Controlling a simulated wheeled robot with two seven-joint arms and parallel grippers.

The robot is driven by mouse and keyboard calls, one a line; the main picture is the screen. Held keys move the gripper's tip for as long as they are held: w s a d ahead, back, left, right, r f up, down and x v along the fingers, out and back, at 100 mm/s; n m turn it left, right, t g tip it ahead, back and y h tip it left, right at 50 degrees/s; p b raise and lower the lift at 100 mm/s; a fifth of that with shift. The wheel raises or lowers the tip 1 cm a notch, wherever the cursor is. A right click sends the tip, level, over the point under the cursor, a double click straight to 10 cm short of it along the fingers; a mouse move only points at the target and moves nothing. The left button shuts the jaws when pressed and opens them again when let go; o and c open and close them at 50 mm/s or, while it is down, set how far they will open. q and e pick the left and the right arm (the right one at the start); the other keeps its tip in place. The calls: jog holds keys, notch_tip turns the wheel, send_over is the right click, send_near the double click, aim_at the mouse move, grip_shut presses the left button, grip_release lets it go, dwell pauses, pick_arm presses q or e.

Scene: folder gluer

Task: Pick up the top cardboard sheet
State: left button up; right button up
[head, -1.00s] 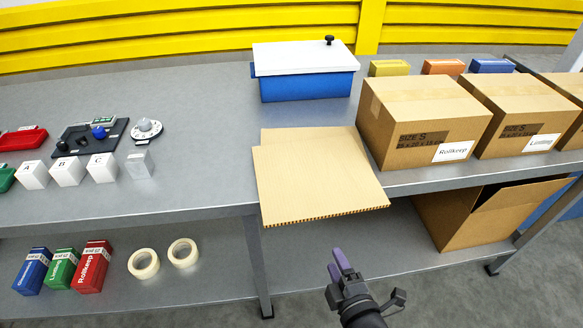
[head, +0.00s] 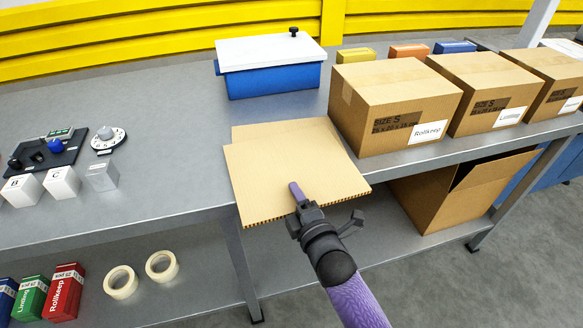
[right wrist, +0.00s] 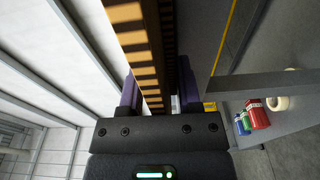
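The top cardboard sheet (head: 270,170) is tan and lies flat, with its corrugated front edge sticking out past the table edge. Another sheet (head: 250,131) shows under its far side. My right gripper (head: 297,192) is at the front edge of the top sheet; only one purple finger shows clearly there, over the sheet. In the right wrist view, the gripper's two fingers (right wrist: 158,88) stand apart, with the top sheet's corrugated edge (right wrist: 140,50) between them. A second edge (right wrist: 169,35) shows farther off beside it. I see no firm contact. My left gripper is not in view.
Closed cardboard boxes (head: 395,105) stand right of the sheets. A blue bin with a white lid (head: 270,80) stands behind. An open box (head: 445,200) and tape rolls (head: 121,282) are on the lower shelf.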

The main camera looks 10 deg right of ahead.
grip_shut()
